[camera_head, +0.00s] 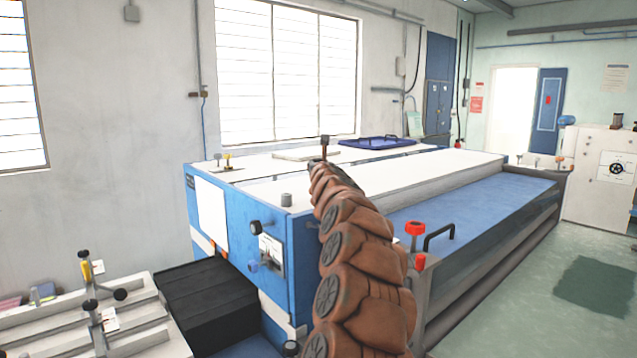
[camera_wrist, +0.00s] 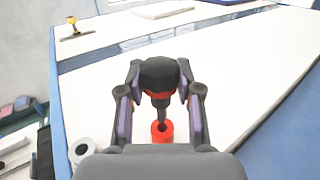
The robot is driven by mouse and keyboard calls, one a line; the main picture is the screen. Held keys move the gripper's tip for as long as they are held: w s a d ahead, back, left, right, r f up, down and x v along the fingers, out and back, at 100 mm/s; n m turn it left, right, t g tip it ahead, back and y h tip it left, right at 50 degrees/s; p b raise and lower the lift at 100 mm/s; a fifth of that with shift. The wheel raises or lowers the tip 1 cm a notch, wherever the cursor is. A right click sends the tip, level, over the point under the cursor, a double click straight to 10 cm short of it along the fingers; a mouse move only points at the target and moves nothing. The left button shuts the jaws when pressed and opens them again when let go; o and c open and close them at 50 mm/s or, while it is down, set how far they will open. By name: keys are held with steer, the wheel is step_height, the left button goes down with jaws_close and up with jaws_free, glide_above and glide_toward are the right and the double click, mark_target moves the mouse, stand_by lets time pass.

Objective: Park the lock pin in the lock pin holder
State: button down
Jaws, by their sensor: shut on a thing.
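In the wrist view, my gripper (camera_wrist: 160,68) is shut on the lock pin (camera_wrist: 161,76), which has a black knob, a red collar and a dark shaft. The shaft points down the picture toward a red ring-shaped piece (camera_wrist: 162,132), which looks like the lock pin holder. The shaft end overlaps the ring's far edge; I cannot tell whether it is above the hole or in it. In the head view, my arm hides the pin and the ring.
A blue machine with a white top (camera_head: 400,175) fills the middle. A grey cylinder (camera_wrist: 83,150) stands to the left of the ring and shows in the head view (camera_head: 286,200). A red-topped knob (camera_head: 415,229) and a black handle (camera_head: 439,236) stand right of my arm.

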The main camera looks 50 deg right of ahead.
mark_target(319, 159)
steer(key=shift+r+p, duration=1.75)
steer(key=shift+r, duration=0.05)
steer(key=shift+r, duration=0.15)
steer(key=w+a+n+t+y+p, duration=0.3)
steer(key=a+n+y, duration=0.3)
steer(key=a+y, duration=0.2)
steer(key=shift+w+a+r+t, duration=0.2)
steer(key=shift+w+a+t, duration=0.35)
steer(key=shift+a, duration=0.25)
steer(key=shift+r+p, duration=0.1)
steer(key=shift+p, duration=0.25)
step_height(319, 159, down, 5)
steer(key=b, duration=0.3)
steer(key=shift+b, duration=0.35)
